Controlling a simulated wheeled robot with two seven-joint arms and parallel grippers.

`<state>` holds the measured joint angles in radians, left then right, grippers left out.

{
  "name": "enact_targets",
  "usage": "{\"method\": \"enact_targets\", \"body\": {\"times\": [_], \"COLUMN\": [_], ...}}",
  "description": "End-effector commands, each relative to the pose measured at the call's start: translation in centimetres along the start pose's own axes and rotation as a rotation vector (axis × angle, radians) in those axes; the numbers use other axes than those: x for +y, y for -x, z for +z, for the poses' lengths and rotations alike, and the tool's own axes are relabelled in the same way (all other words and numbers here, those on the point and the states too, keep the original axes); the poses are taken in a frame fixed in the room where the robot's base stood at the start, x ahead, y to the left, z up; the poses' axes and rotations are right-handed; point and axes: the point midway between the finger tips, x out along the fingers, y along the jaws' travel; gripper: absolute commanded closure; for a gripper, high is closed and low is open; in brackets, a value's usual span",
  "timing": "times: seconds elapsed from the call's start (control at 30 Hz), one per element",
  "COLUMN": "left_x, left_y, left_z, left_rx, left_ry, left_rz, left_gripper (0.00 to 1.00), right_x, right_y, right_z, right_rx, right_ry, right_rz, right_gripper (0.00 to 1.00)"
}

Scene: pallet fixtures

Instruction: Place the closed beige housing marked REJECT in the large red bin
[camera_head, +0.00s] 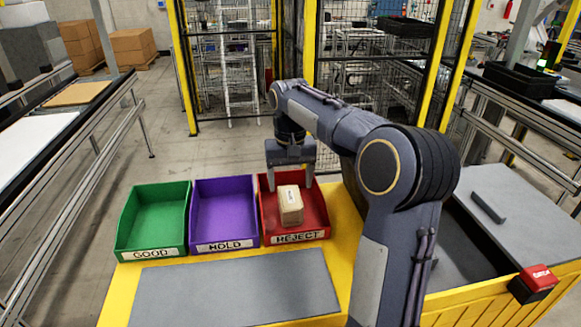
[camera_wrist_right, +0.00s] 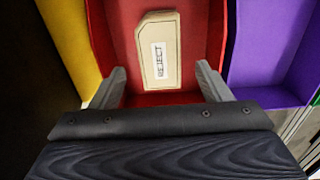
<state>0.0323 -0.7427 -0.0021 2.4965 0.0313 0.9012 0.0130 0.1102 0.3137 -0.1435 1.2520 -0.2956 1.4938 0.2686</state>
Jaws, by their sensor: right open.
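The closed beige housing (camera_head: 290,207) rests inside the large red bin (camera_head: 319,213), whose front label reads REJECT. In the right wrist view the housing (camera_wrist_right: 155,70) shows a white label reading REJECT and lies within the red bin (camera_wrist_right: 205,35). My right gripper (camera_head: 290,182) is over the red bin, close to the housing; in the right wrist view its two fingers (camera_wrist_right: 160,88) are spread wide with nothing between the tips. The housing is beyond the fingertips there and looks free of them. My left gripper is out of view.
A purple bin (camera_head: 224,212) marked HOLD and a green bin (camera_head: 154,217) marked GOOD stand left of the red bin on a yellow bench. A bare grey mat (camera_head: 235,288) lies in front. A red button box (camera_head: 536,281) sits at the right edge. Mesh fencing stands behind.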

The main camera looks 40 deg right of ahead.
Motion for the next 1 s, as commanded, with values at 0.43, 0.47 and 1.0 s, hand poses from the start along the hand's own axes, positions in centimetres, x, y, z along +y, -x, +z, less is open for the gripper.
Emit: {"method": "enact_targets", "body": {"times": [0.43,0.47,1.0], "left_x": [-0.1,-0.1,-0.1], "left_y": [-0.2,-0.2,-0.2], "left_z": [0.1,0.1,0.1], "left_rx": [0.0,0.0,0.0], "left_ry": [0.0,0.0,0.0], "left_rz": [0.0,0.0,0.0], "left_gripper": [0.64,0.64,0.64], "right_x": [0.0,0.0,0.0], "right_y": [5.2,5.3,5.2], "right_z": [0.0,0.0,0.0], "right_rx": [0.0,-0.001,-0.001], "right_ry": [0.0,0.0,0.0], "right_rz": [0.0,0.0,0.0], "right_gripper": [0.29,0.29,0.29]}}
